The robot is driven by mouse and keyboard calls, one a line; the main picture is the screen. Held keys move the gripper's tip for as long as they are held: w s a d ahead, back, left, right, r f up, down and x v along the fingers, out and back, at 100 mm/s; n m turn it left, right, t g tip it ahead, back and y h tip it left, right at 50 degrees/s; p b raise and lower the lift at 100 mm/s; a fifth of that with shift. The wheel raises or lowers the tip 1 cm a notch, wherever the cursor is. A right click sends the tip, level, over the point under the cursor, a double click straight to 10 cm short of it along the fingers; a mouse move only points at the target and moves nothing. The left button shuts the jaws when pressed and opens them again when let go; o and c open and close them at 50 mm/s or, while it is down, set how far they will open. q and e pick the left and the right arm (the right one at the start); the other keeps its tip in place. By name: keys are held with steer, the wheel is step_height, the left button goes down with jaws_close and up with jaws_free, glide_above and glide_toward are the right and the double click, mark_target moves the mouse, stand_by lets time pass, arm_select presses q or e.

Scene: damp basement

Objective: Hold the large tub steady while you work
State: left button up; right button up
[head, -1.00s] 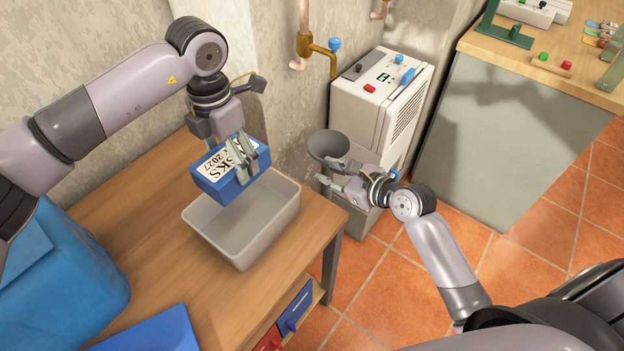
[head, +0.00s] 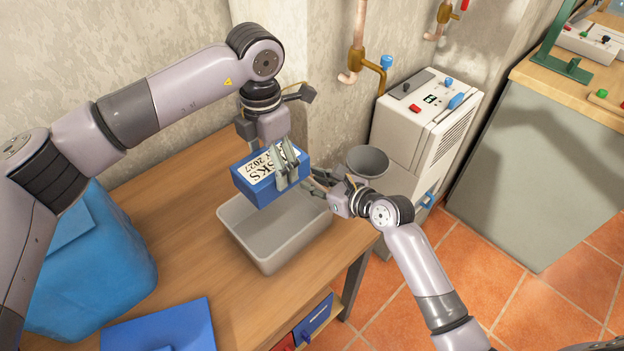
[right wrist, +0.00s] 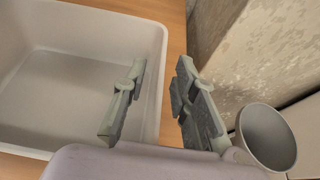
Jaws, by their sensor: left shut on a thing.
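The large tub (head: 283,254), pale grey and open-topped, stands on the wooden table; the part of its inside that shows is empty. My left gripper (head: 287,172) is shut on a blue box (head: 268,195) with a white label reading "SKS 2027", held above the tub's back part. My right gripper (head: 322,184) is at the tub's right rim. In the right wrist view its fingers (right wrist: 158,103) are spread, one over the tub's inside and one outside, with the rim (right wrist: 162,60) between them. A gap shows on both sides of the rim.
A blue container (head: 100,270) and a flat blue item (head: 160,328) lie on the left of the table (head: 190,215). A grey bucket (head: 367,162) and a white machine (head: 425,125) stand right of the table. The wall is close behind.

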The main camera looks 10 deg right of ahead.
steer(key=shift+w+a+f, duration=0.25)
steer(key=shift+w+a, duration=0.15)
steer(key=shift+w, duration=0.1)
steer(key=shift+c, duration=0.3)
jaws_close()
